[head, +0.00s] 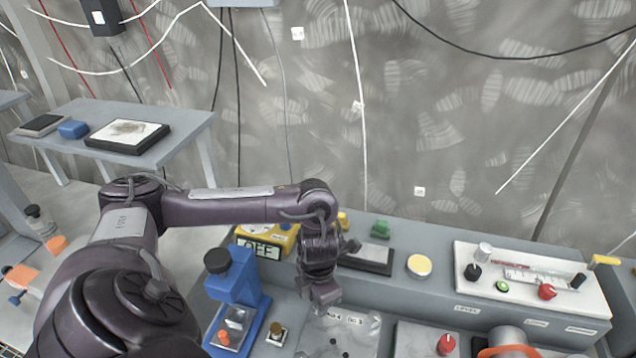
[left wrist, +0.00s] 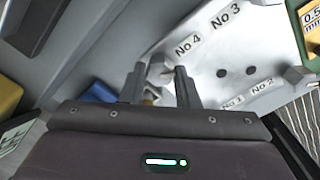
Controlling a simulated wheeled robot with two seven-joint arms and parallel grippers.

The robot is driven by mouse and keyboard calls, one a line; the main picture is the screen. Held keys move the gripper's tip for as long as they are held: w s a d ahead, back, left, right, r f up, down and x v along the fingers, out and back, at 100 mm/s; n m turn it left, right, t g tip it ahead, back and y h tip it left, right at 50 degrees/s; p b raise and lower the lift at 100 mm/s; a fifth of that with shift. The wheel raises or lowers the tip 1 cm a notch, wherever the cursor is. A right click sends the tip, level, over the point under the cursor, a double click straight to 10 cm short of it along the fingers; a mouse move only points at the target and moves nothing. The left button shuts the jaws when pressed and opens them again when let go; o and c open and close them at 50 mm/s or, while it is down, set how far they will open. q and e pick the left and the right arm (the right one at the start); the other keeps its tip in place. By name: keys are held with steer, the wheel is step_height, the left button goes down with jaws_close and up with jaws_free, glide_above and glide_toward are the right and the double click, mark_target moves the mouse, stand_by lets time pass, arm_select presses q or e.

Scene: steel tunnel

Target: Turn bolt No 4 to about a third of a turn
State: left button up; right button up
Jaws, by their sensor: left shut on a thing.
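Bolt No 4 (left wrist: 160,68) is a grey bolt head beside the label "No 4" (left wrist: 188,47) on a pale plate (left wrist: 215,50). My left gripper (left wrist: 160,82) has its two fingers on either side of this bolt and is shut on it. In the head view my left gripper (head: 327,298) reaches down to the plate (head: 355,338), whose labels "No 4" and "No 3" show small; the gripper and wrist hide the bolt there. Any turn of the bolt cannot be read.
A blue device with a black knob (head: 232,285) and a yellow meter reading OFF (head: 265,240) stand left of the gripper. A black tray (head: 368,260) lies behind it. A panel with a red knob (head: 446,344) is at right. A white board (head: 530,280) stands further right.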

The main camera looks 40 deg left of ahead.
arm_select(q)
steer(key=shift+w, duration=0.1)
steer(key=o, duration=1)
steer(key=shift+r, duration=0.1)
step_height(320, 180, up, 8)
steer(key=p, duration=0.4)
steer(key=shift+f, duration=0.2)
